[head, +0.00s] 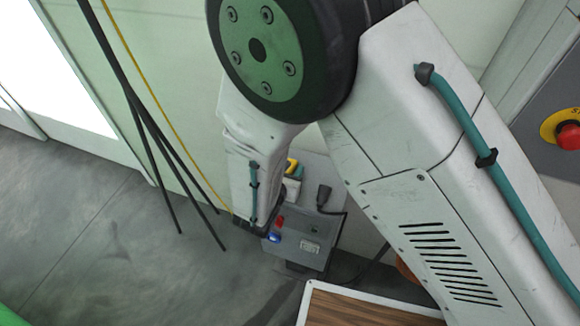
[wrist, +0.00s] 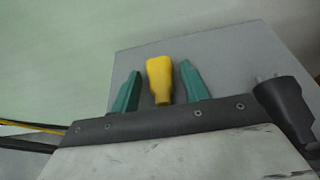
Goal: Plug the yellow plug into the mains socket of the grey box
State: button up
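The yellow plug (wrist: 160,78) stands between the two green fingers of my gripper (wrist: 160,82) in the wrist view, its narrow end toward the palm. A narrow gap seems to show on either side of it, so I cannot tell whether the fingers grip it. In the head view the plug is a small yellow patch (head: 292,164), mostly hidden by my wrist. The grey box (head: 312,261) is below it, with a red switch, a lit blue part and a pale panel. I cannot make out the mains socket clearly.
A black plug (head: 323,195) with a dark cable is at the box's upper right; it also shows in the wrist view (wrist: 284,103). A yellow cable (head: 150,85) and dark cables hang left. A wooden-topped surface (head: 365,308) is in front. The left floor is clear.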

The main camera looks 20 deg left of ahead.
jog(key=c, duration=0.7)
jog(key=shift+r, duration=0.15)
